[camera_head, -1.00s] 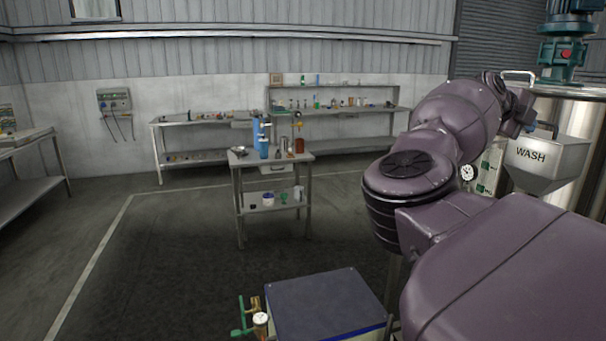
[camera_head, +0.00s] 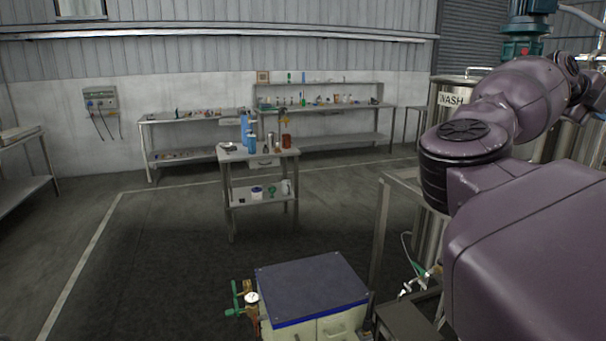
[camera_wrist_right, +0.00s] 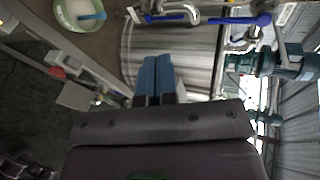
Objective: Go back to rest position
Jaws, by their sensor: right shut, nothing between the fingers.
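My right arm reaches in from the right side of the head view and extends to the right edge, in front of the steel tanks. In the right wrist view, my right gripper (camera_wrist_right: 157,76) shows its two blue fingers shut together with nothing between them. A shiny steel tank surface (camera_wrist_right: 190,48) lies beyond the fingertips. My left arm and left gripper do not show in any view.
The steel tank with the WASH hopper (camera_head: 449,100) is partly hidden by my arm. A dark-topped cabinet (camera_head: 312,287) with green-handled valves (camera_head: 239,298) stands close in front. A small steel table (camera_head: 230,154) holds blue bottles. Floor left of it is clear.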

